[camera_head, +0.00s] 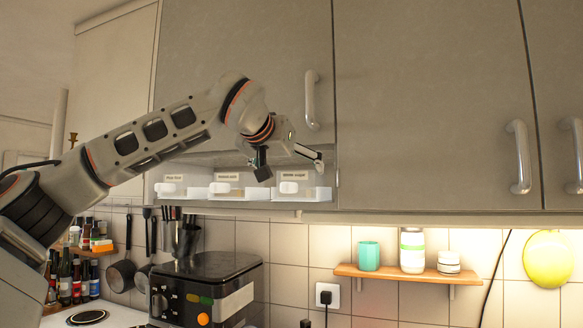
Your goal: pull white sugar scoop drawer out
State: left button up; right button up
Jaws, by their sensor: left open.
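The white sugar scoop drawer (312,193) is the rightmost of three small white drawers under the grey wall cabinet. Its label reads white sugar, and its rounded white handle (289,188) faces me. My left gripper (291,167) is open and empty, with its fingers spread just above and in front of this drawer. I cannot tell whether either finger touches the drawer. My right gripper is not in view.
Two similar scoop drawers (226,191) sit to the left. Cabinet doors with a metal handle (311,99) are above. Below are a black coffee machine (205,284) and a wooden shelf (408,275) with a teal cup (369,256) and jars.

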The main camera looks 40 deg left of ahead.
aim_at(299, 177)
pick_arm(q)
jog(key=shift+x, duration=3.05)
jog(key=shift+c, duration=0.4)
jog(key=c, duration=1.3)
